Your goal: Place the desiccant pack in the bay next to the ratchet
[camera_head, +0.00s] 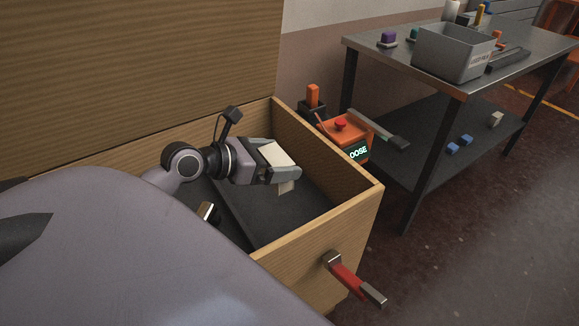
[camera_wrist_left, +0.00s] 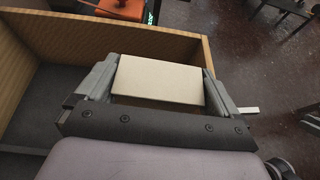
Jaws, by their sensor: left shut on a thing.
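The desiccant pack (camera_head: 277,153) appears as a cream, flat block in my left gripper (camera_head: 284,172). The gripper is shut on it and holds it inside the open wooden drawer (camera_head: 318,150), above the dark floor of the right-hand bay (camera_head: 300,213). In the left wrist view the pack (camera_wrist_left: 160,80) sits between both fingers of the left gripper (camera_wrist_left: 158,72). A low dark divider (camera_head: 232,215) runs along the drawer floor. In the left-hand bay a small pale-and-dark item (camera_head: 208,211) shows partly; I cannot tell whether it is the ratchet. My right gripper is out of view.
The drawer's front has a red handle (camera_head: 350,280). Beyond its right wall stands an orange device (camera_head: 345,134) with a lit display. A metal workbench (camera_head: 400,60) at the upper right holds a grey bin (camera_head: 452,55). Several small blocks lie on its surfaces.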

